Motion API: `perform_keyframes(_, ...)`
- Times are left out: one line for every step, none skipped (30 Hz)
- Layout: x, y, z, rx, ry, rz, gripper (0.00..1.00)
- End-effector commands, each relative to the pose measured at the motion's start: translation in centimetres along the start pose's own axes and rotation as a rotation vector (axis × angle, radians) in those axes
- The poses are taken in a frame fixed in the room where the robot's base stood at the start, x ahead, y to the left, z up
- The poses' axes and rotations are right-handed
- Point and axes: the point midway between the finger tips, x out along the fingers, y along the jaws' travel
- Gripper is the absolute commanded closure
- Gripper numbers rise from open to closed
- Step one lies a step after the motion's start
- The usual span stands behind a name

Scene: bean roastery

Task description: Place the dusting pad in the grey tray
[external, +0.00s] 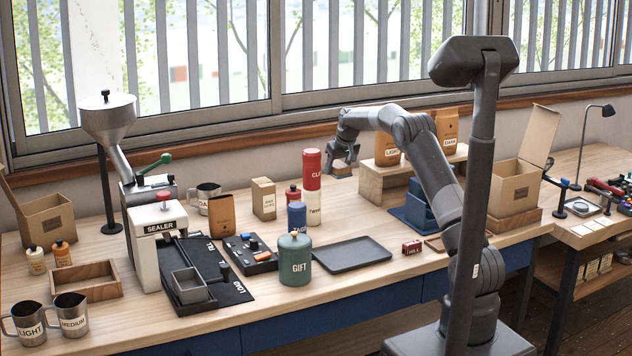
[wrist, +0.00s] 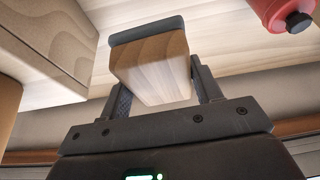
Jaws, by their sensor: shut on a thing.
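The dusting pad (wrist: 150,68) is a pale wooden block with a dark grey layer along one face. My gripper (wrist: 162,88) is shut on it, with one finger on each side of the wood. In the external view my gripper (external: 343,154) holds the pad (external: 341,169) in the air over the back of the bench, left of the wooden riser. The grey tray (external: 345,254) is a flat, dark, empty tray with a low rim. It lies near the bench's front edge, in front of and below my gripper.
The green GIFT canister (external: 295,262) stands just left of the tray. A tall red-and-cream cylinder (external: 312,170) and a blue jar (external: 297,217) stand behind it. A small red block (external: 412,247) lies right of the tray. The wooden riser (external: 371,184) carries brown bags.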

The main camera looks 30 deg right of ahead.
Motion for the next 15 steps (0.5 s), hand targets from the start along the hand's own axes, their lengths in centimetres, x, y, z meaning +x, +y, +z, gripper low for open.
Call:
perform_keyframes(-0.3, 0.1, 0.1, -0.006, 0.000, -0.003, 0.65)
perform_keyframes(-0.4, 0.1, 0.3, -0.014, -0.001, -0.006, 0.65)
perform_keyframes(-0.7, 0.1, 0.6, -0.026, -0.001, -0.012, 0.65)
perform_keyframes(-0.9, 0.1, 0.9, -0.041, -0.001, -0.017, 0.65)
perform_keyframes(-1.2, 0.2, 1.3, -0.057, -0.001, -0.024, 0.65)
perform_keyframes(-1.6, 0.2, 1.9, -0.083, -0.002, -0.036, 0.65)
perform_keyframes(-2.0, 0.2, 2.4, -0.107, -0.001, -0.045, 0.65)
perform_keyframes(-2.4, 0.2, 3.0, -0.135, -0.001, -0.057, 0.65)
perform_keyframes(-2.9, 0.1, 3.9, -0.175, -0.001, -0.074, 0.65)
perform_keyframes(-3.4, 0.1, 4.7, -0.206, -0.001, -0.087, 0.65)
perform_keyframes(-3.8, 0.1, 5.4, -0.238, -0.001, -0.101, 0.65)
perform_keyframes(-4.4, -0.1, 6.4, -0.281, 0.000, -0.118, 0.65)
perform_keyframes(-4.8, -0.1, 7.1, -0.313, 0.000, -0.132, 0.65)
perform_keyframes(-5.3, -0.2, 7.8, -0.345, 0.000, -0.145, 0.65)
perform_keyframes(-5.8, -0.4, 8.9, -0.388, -0.001, -0.163, 0.65)
